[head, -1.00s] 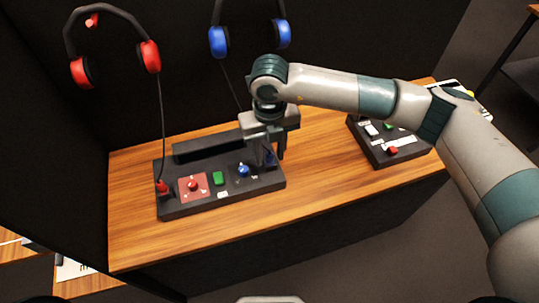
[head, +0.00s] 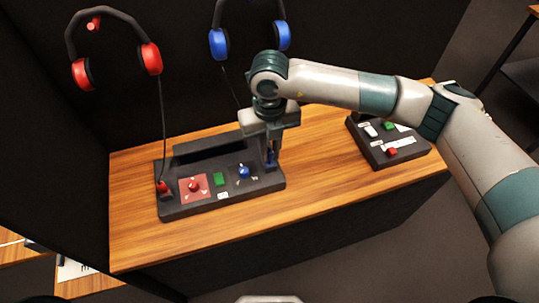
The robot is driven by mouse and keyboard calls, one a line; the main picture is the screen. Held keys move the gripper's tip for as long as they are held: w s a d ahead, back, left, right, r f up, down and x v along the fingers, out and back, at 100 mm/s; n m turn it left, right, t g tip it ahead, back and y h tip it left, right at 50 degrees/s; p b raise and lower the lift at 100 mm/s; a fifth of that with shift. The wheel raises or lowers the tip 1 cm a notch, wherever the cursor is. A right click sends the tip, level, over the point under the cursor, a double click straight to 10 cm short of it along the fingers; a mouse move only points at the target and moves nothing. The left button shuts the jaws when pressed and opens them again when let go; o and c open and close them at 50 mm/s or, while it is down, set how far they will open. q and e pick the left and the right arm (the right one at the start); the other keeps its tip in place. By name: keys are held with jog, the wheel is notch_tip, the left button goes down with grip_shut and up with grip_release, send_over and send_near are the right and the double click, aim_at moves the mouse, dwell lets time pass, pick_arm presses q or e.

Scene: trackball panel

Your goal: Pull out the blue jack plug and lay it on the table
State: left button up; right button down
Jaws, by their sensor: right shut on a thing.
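The blue jack plug (head: 270,157) is at the right end of the black panel (head: 240,205), with my right gripper (head: 270,151) directly above and around it. The gripper points down and is shut on the plug, which is partly hidden by the fingers. The plug looks upright at its socket; I cannot tell whether it is fully seated. The blue headphones (head: 220,44) hang on the dark back wall, and their cord runs down behind my right gripper. My left gripper is not in view.
Red headphones (head: 149,56) hang at left. A second panel (head: 380,158) stands at right. Bare table (head: 318,182) lies between the panels.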

aim_at(270, 149)
jog(key=shift+r+p, duration=0.85)
jog(key=shift+r, duration=1.35)
